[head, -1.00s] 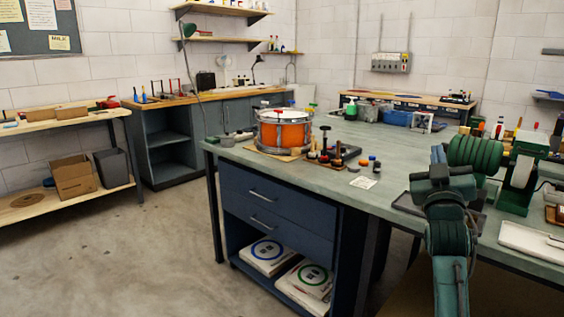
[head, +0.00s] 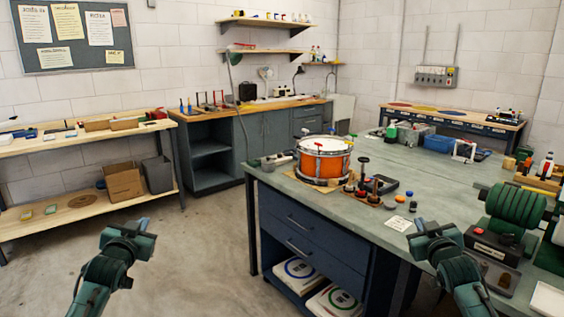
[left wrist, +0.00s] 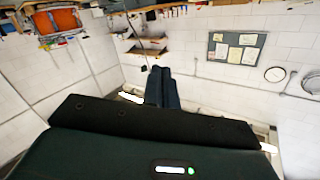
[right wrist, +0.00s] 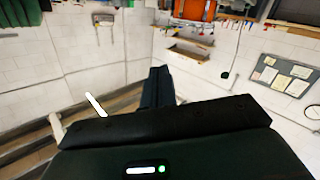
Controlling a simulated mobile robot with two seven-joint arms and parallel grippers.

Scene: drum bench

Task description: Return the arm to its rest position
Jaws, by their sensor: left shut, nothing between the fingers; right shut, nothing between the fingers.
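My left gripper (head: 128,236) is raised at the lower left of the head view, over the open floor and apart from everything. Its closed fingers (left wrist: 163,88) show in the left wrist view with nothing between them. My right gripper (head: 436,238) is raised in front of the green workbench (head: 345,205) at the lower right. It looks clear of the bench top, though the gap is hard to judge. Its closed fingers (right wrist: 156,88) show empty in the right wrist view. Both forearms rise from the bottom of the head view with the elbows out of sight.
An orange drum (head: 322,162) stands on the workbench, with several small tools beside it. A green roller machine (head: 512,208) is close to the right of my right gripper. A wooden shelf table (head: 85,145) stands at the left. The floor between is clear.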

